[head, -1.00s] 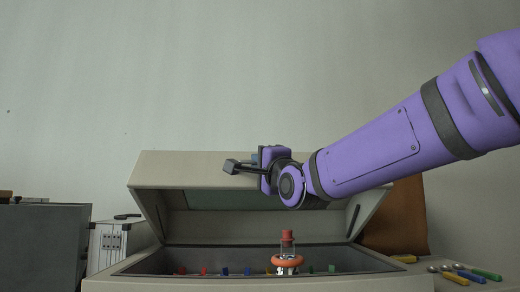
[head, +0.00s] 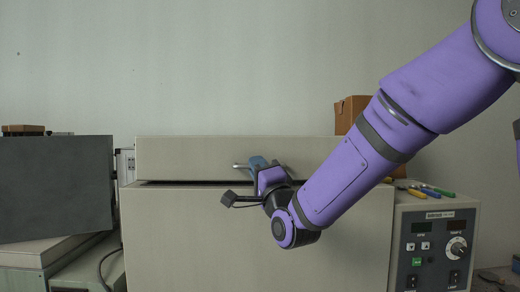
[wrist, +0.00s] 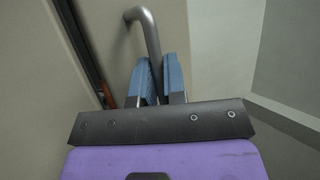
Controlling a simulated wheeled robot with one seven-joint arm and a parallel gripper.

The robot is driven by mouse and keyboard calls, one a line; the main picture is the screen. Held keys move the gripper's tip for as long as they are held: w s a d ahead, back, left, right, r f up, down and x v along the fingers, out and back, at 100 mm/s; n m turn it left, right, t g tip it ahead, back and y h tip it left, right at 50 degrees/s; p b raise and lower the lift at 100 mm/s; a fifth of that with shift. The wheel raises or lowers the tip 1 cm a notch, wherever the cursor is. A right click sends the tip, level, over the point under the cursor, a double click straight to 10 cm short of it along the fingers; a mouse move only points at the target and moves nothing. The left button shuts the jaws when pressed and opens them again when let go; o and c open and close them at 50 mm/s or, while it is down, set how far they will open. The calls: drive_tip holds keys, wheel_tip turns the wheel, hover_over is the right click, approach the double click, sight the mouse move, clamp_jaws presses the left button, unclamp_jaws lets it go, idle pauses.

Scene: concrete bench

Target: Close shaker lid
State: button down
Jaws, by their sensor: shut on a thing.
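The shaker lid (head: 190,158) is a beige cover lying low and almost level over the beige shaker body (head: 180,230). A thin dark gap shows between them in the head view, and the wrist view shows a narrow dark slot with a bit of red at left. My gripper (head: 257,164) is at the lid's front face. In the wrist view its blue finger pads (wrist: 159,80) are shut on the lower end of the bent metal lid handle (wrist: 147,28). The handle's left end pokes out in the head view (head: 239,166). The flask inside is hidden.
A control panel (head: 436,245) with a knob and displays stands right of the shaker, with coloured-handled tools (head: 430,190) on top. A dark grey box (head: 55,188) stands at left. A brown box (head: 350,112) is behind.

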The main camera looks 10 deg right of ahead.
drive_tip(key=shift+s+f, duration=0.1)
drive_tip(key=shift+f, duration=0.9)
drive_tip(key=shift+f, duration=0.1)
drive_tip(key=c, duration=1.5)
unclamp_jaws()
